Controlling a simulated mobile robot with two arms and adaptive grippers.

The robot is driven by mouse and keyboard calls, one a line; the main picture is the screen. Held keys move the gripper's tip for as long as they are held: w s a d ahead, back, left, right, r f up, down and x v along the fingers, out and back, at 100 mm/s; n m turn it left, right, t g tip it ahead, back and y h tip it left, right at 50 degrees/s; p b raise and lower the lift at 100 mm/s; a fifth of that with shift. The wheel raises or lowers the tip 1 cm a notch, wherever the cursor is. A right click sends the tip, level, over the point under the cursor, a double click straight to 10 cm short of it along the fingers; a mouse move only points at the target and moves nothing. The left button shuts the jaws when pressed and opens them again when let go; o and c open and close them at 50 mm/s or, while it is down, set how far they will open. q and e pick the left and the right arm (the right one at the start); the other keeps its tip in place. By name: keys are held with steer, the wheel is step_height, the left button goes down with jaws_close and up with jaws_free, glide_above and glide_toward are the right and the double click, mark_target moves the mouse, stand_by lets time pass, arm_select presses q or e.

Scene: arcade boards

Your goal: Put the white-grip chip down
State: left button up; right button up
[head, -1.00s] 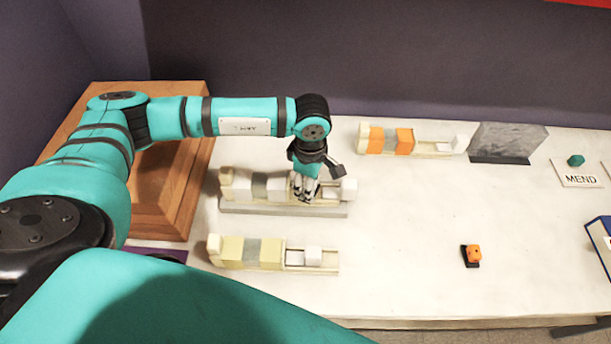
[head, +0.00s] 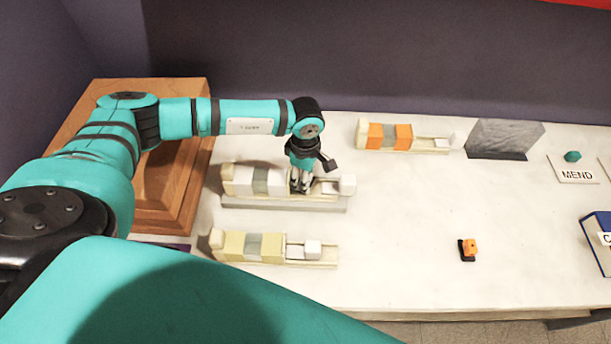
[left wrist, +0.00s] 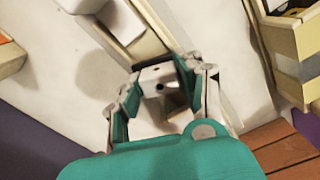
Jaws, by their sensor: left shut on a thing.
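My left gripper (head: 301,188) points down over the right half of the middle rail (head: 285,203) in the head view. In the left wrist view, its fingers (left wrist: 158,105) are closed around a white piece with a small dark hole, which I take for the white-grip chip (left wrist: 152,76). The rail's cream, grey and white blocks (head: 258,180) sit left of the gripper, and a white end block (head: 347,184) sits right of it. The fingers hide the chip's lower part, so I cannot tell whether it touches the rail. My right gripper is out of view.
A rail with yellow blocks (head: 234,245) lies in front, and one with orange blocks (head: 403,135) at the back. A grey slab (head: 505,138), a MEND sign (head: 577,174) and an orange cube (head: 470,247) are to the right.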

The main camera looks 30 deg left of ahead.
arm_select(q)
steer(key=shift+f, duration=0.35)
steer(key=o, duration=1.1)
steer(key=shift+o, duration=0.2)
steer(key=shift+r, duration=0.15)
steer(key=shift+r+p, duration=0.4)
steer(key=shift+r, duration=0.3)
step_height(320, 180, up, 11)
steer(key=b, duration=0.3)
steer(key=shift+r, duration=0.2)
steer(key=shift+f, duration=0.1)
